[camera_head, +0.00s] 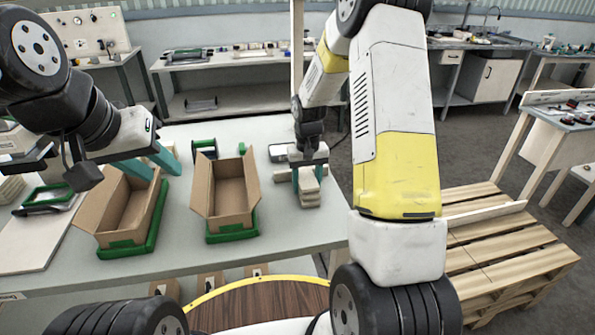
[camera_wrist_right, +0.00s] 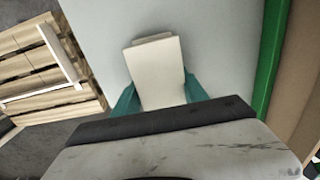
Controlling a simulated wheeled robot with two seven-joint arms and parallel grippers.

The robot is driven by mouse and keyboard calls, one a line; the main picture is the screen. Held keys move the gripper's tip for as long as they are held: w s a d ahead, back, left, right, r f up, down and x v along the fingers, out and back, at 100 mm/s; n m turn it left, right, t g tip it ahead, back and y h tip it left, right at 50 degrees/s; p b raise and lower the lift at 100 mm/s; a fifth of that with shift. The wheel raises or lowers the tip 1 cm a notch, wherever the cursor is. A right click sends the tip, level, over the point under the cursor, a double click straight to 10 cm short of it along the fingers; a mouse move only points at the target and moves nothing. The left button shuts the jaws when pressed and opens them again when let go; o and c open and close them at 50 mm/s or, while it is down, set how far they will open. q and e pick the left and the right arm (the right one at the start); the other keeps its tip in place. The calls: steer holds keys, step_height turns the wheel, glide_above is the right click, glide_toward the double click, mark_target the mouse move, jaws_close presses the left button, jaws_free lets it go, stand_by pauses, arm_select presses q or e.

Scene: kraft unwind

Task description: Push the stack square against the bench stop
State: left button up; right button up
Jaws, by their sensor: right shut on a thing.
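The stack (camera_head: 309,186) of pale cream slabs stands on the bench near its right end. Its lower layers stick out unevenly in the head view. My right gripper (camera_head: 309,172) has its teal fingers on both sides of it, shut on it. In the right wrist view the stack (camera_wrist_right: 157,75) lies between the teal fingers (camera_wrist_right: 160,97), and a lower layer shows past the top slab's far edge. My left gripper (camera_head: 153,164) is open, its teal fingers apart at the left cardboard box. I cannot make out the bench stop for sure.
Two open cardboard boxes, the left one (camera_head: 113,217) and the right one (camera_head: 228,203), stand in green trays left of the stack. A tape-dispenser-like green item (camera_head: 204,147) stands behind them. A wooden pallet (camera_head: 505,240) is on the floor at the right. Bench top before the stack is clear.

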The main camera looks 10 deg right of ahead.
steer(key=shift+w+r, duration=0.1)
steer(key=shift+w, duration=0.95)
stand_by(1.4)
steer(key=shift+s, duration=0.25)
stand_by(0.5)
steer(key=o, duration=1.6)
steer(key=shift+f, duration=0.2)
steer(key=shift+r, duration=0.1)
step_height(320, 180, up, 8)
steer(key=s+r+t, duration=0.2)
steer(key=s+r, duration=0.5)
steer(key=r, duration=0.3)
steer(key=s+a+r+t+y, duration=0.1)
steer(key=s+r, duration=0.3)
steer(key=s, duration=0.5)
steer(key=s+a+r+t+y, duration=0.1)
steer(key=s+r+t, duration=0.2)
steer(key=s, duration=0.7)
steer(key=shift+r, duration=0.95)
